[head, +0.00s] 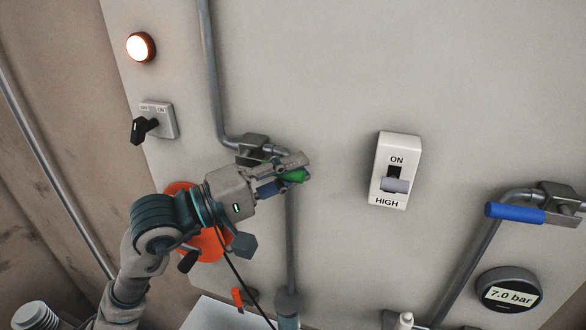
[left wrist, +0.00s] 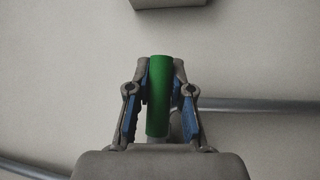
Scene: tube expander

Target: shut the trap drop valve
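A green valve handle (head: 292,176) shows at the tips of my left gripper (head: 283,172), beside the grey pipe on the wall panel. In the left wrist view the green handle (left wrist: 159,97) stands lengthwise between the two fingers of the left gripper (left wrist: 160,78). The blue finger pads appear to touch it from both sides. The grey valve body (head: 252,147) sits just above the gripper; much of the handle and its pivot is hidden by the fingers. No name is readable on this valve. My right gripper is not in view.
A blue-handled valve (head: 515,213) sits on the right pipe, above a gauge reading 7.0 bar (head: 508,292). An ON/HIGH switch (head: 395,171) is at centre right. A black rotary knob (head: 145,128) and lit lamp (head: 141,47) are upper left. An orange disc (head: 205,240) lies behind my left wrist.

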